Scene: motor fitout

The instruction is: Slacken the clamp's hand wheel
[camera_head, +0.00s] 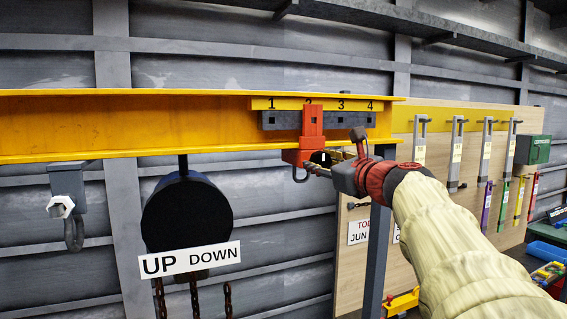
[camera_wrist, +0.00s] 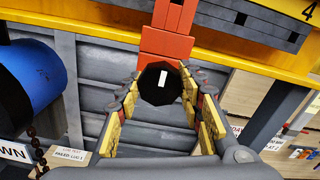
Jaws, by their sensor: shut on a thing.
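The red clamp (camera_head: 309,135) hangs on the yellow beam under the number 2; it also shows in the wrist view (camera_wrist: 168,44). Its black, many-sided hand wheel (camera_wrist: 152,90) bears a white mark and faces the wrist camera. In the head view the wheel (camera_head: 321,157) is partly hidden by my fingers. My gripper (camera_head: 327,165) reaches in from the right. Its yellow-padded fingers (camera_wrist: 160,85) stand on either side of the wheel and are shut on it. The exact contact at the fingertips is hard to see.
The yellow beam (camera_head: 60,125) runs across above, with a numbered grey strip (camera_head: 355,120). A black hoist drum (camera_head: 185,212) with an UP DOWN sign and chains hangs left. A grey clamp (camera_head: 66,185) hangs further left. A wooden tool board (camera_head: 470,215) and grey post (camera_head: 377,250) stand right.

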